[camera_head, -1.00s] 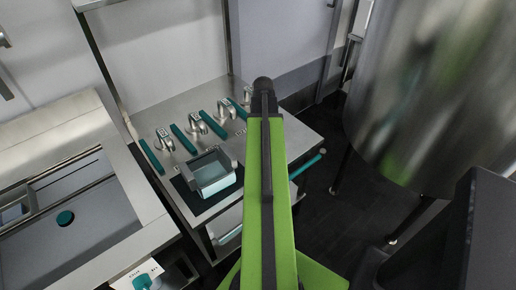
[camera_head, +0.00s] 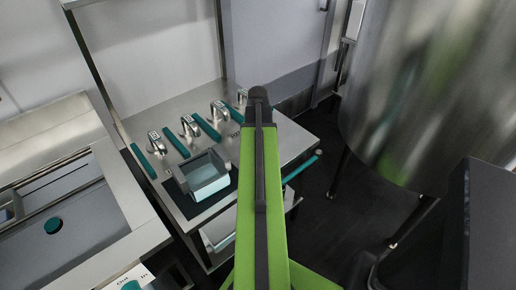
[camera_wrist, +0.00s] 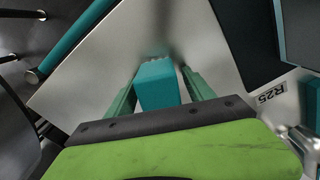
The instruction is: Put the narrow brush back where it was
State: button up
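In the wrist view, a teal block-like piece (camera_wrist: 157,86), which looks like the narrow brush, stands between the two green fingers of my gripper (camera_wrist: 160,82). The fingers appear closed against its sides. Its far end has a faint pale fringe over the steel table (camera_wrist: 85,90). In the head view my green arm hides the gripper and the held piece. Other teal handles (camera_head: 142,162) (camera_head: 178,146) (camera_head: 207,129) lie on the table, between and beside a row of metal hook-shaped fittings (camera_head: 189,126).
A grey tub (camera_head: 182,178) with pale blue contents sits on a dark mat (camera_head: 222,190) at the table's front. A teal rail (camera_head: 302,167) runs along the table's right side. A large steel vat (camera_head: 425,90) stands at right, a sink unit (camera_head: 75,215) at left.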

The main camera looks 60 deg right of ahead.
notch_tip(320, 180, up, 12)
jog(key=p, duration=1.2)
jog(key=shift+r, duration=0.25)
jog(key=shift+f, duration=0.1)
